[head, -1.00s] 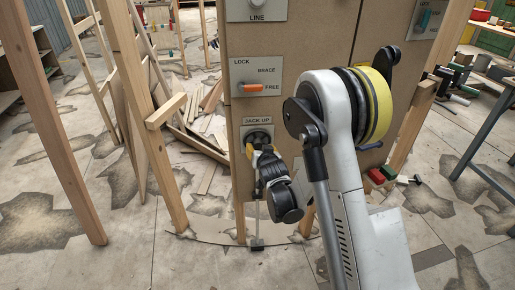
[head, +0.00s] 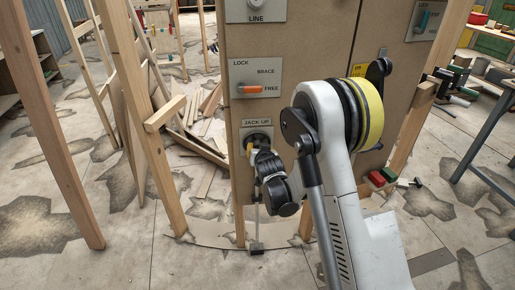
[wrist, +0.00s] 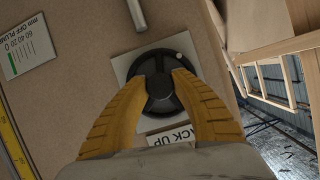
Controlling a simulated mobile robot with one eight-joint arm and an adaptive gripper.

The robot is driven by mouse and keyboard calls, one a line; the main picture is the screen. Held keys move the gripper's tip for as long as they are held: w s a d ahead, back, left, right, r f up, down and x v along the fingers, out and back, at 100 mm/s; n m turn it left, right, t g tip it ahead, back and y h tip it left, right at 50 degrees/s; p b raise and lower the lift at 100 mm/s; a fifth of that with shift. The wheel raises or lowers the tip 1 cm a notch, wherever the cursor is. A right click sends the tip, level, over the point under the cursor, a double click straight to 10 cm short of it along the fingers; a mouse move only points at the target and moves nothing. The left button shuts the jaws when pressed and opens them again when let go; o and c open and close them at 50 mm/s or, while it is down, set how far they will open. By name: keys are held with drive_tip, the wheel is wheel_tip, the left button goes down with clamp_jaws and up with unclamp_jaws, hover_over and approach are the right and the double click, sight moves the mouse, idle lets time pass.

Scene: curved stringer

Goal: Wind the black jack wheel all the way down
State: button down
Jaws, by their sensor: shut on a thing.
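The black jack wheel (wrist: 158,97) sits on a light square plate on the brown panel, beside the JACK UP label. It is round and spoked, with a small pale knob at its upper right rim in the wrist view. My gripper's two yellow fingers (wrist: 162,84) are shut on the wheel, their tips reaching over its face. In the head view my gripper (head: 251,149) is at the plate under the JACK UP label (head: 256,122), and my wrist hides part of the wheel.
Above the wheel is a LOCK/BRACE/FREE plate with an orange lever (head: 249,89) pointing to FREE. A thin rod with a dark foot (head: 257,246) stands on the floor below. Wooden posts (head: 157,130) stand left of the panel.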

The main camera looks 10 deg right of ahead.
drive_tip(key=shift+n+h, duration=1)
drive_tip(key=shift+n, duration=0.4)
drive_tip(key=c, duration=1)
unclamp_jaws()
drive_tip(key=v, duration=1.2)
drive_tip(key=shift+w+r, duration=0.1)
